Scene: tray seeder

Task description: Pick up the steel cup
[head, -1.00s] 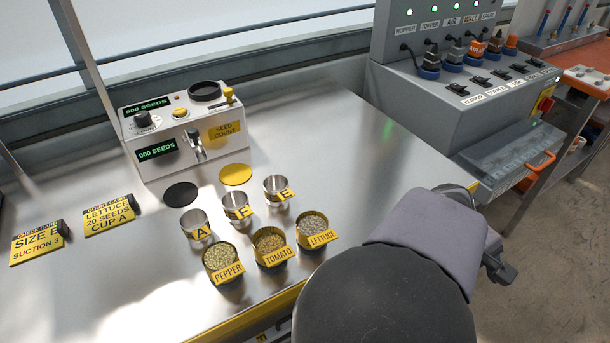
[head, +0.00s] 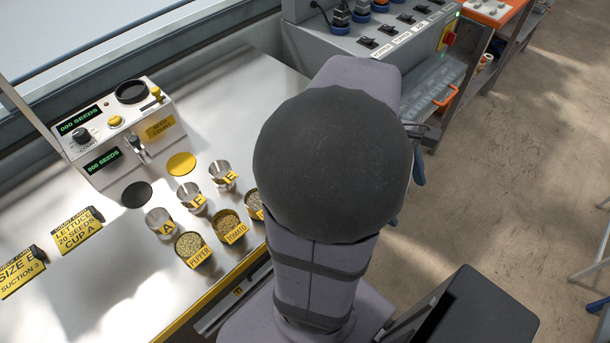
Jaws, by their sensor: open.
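Three small steel cups stand upright in a slanting row on the steel bench, with yellow letter labels: cup A (head: 157,217), the middle cup (head: 186,190), which seems to read F, and cup E (head: 218,168). All three look empty. My arm's large dark rounded joint fills the middle of the head view, to the right of the cups. My gripper's jaws are hidden behind my arm, well apart from the cups.
Seed tins marked pepper (head: 189,243), tomato (head: 228,221) and a third, partly hidden by my arm, stand just in front of the cups. Behind are a black disc (head: 136,194), a yellow disc (head: 181,164) and the seed counter (head: 110,130). Label cards (head: 76,231) stand left.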

